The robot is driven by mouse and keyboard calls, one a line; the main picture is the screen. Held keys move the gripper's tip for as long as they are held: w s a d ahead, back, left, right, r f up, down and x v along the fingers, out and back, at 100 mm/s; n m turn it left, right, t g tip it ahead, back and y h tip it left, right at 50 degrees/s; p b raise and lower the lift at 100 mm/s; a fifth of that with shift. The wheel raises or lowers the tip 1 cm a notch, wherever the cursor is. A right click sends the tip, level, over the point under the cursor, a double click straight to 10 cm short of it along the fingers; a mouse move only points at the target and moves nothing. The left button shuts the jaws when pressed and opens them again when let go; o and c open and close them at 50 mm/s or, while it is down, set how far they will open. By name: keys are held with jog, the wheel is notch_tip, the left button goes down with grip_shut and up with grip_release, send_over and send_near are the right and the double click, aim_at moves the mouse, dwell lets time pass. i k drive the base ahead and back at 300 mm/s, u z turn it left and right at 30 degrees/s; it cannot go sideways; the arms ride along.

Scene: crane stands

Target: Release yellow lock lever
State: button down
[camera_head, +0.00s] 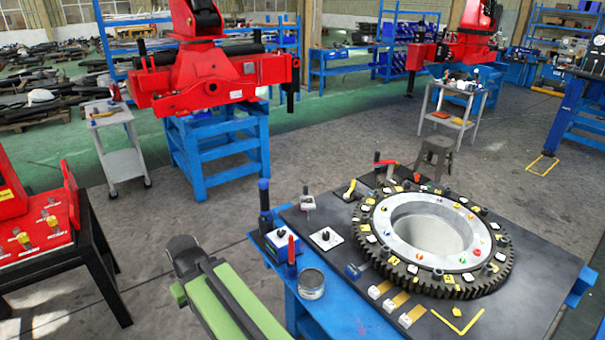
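A small yellow-handled lever (350,188) stands at the back left edge of the dark plate, beside the black gear ring (371,262). Two yellow knob-like parts, one farther back (52,221) and one nearer (24,240), stand on the red panel at the far left. I cannot tell which of these is the lock lever, or any lever's locked state. My green arm rises from the bottom centre. Its dark grey end, my gripper (184,246), is left of the blue table and apart from all of these parts. Its fingers are not distinct.
The blue table (335,318) carries a blue-handled tool (264,208), a red-handled tool (291,250), a metal tin (311,284) and white switch boxes. A red crane (215,75) on a blue stand and a grey trolley (118,148) are behind. Grey floor lies open between.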

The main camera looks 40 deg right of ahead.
aim_at(346, 195)
jog(key=i, duration=1.8)
jog(key=z, duration=0.65)
jog(key=k, duration=0.8)
jog(key=z, duration=0.2)
jog(key=i, duration=0.9)
jog(key=u, duration=0.1)
